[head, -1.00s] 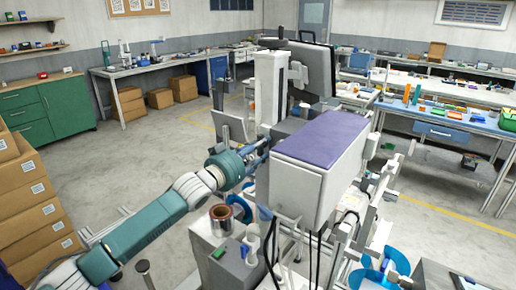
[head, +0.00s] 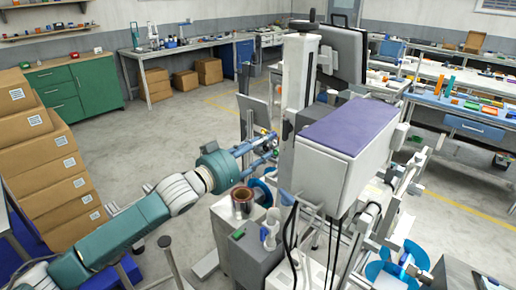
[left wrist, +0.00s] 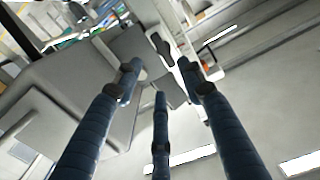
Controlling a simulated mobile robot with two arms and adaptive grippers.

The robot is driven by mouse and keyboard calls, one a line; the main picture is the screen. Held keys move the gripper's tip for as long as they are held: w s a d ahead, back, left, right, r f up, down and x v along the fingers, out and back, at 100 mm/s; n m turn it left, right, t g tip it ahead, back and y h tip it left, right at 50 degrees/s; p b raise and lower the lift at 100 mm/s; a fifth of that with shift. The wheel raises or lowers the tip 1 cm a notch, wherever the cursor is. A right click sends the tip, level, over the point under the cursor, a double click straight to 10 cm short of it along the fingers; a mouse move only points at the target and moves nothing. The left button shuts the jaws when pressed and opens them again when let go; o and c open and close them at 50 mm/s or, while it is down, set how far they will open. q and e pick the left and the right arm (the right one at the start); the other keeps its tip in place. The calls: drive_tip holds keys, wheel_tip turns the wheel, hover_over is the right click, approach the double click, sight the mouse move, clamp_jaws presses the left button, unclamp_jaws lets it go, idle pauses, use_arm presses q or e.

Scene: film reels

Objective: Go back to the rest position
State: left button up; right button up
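My left gripper (head: 260,148) is beside the left side of a tall machine with a white housing and purple top (head: 345,125). In the left wrist view its dark blue fingers (left wrist: 160,82) are spread apart with nothing between them. My teal and white left arm reaches in from the lower left. A roll of brown film (head: 242,201) stands on a grey cabinet below the gripper. A blue reel (head: 262,190) shows partly behind it. Another blue reel (head: 384,272) is low on the machine's right. My right gripper is not in view.
Stacked cardboard boxes (head: 48,170) stand at the left, with a green cabinet (head: 75,90) behind them. Benches line the back wall and right side. The floor (head: 150,130) between the boxes and the machine is clear. A flat panel (head: 254,117) stands just behind the gripper.

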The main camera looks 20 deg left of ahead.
use_arm(q)
drive_tip(key=shift+s+a, duration=0.1)
drive_tip(key=shift+s, duration=0.4)
drive_tip(key=shift+f, duration=0.1)
